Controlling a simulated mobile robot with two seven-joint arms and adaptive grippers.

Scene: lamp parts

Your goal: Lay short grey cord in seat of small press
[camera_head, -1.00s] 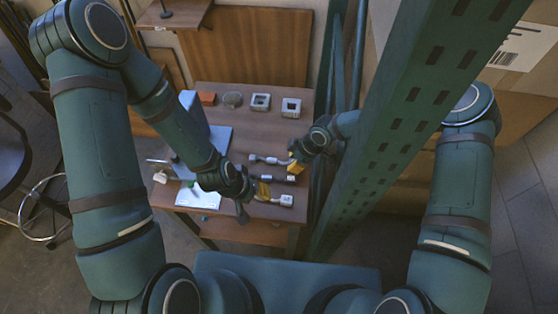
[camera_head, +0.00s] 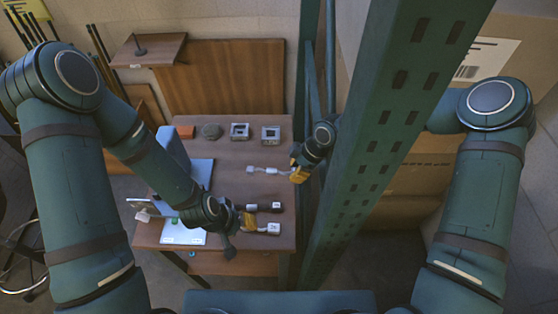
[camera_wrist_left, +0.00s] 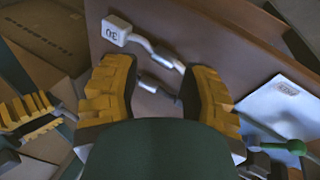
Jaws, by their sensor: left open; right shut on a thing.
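A light grey cord (camera_head: 266,170) with pale ends stretches left from my right gripper (camera_head: 297,173), which is shut on its right end. My right gripper's yellow fingers also show at the left of the left wrist view (camera_wrist_left: 30,112). My left gripper (camera_wrist_left: 158,72) is open and points down over the table's front; between and beyond its fingers are a white plug with a printed mark (camera_wrist_left: 116,31) and a second cord (camera_wrist_left: 157,85), partly hidden. In the head view a dark cord (camera_head: 265,207) and a white plug (camera_head: 274,228) lie right of it. I cannot tell which thing is the small press.
Two grey square blocks (camera_head: 240,131) (camera_head: 271,135), a dark round piece (camera_head: 211,131) and an orange block (camera_head: 186,131) line the table's back. A blue plate (camera_head: 202,172) and a white sheet (camera_head: 183,232) lie left. A green post (camera_head: 375,150) stands close to the right arm.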

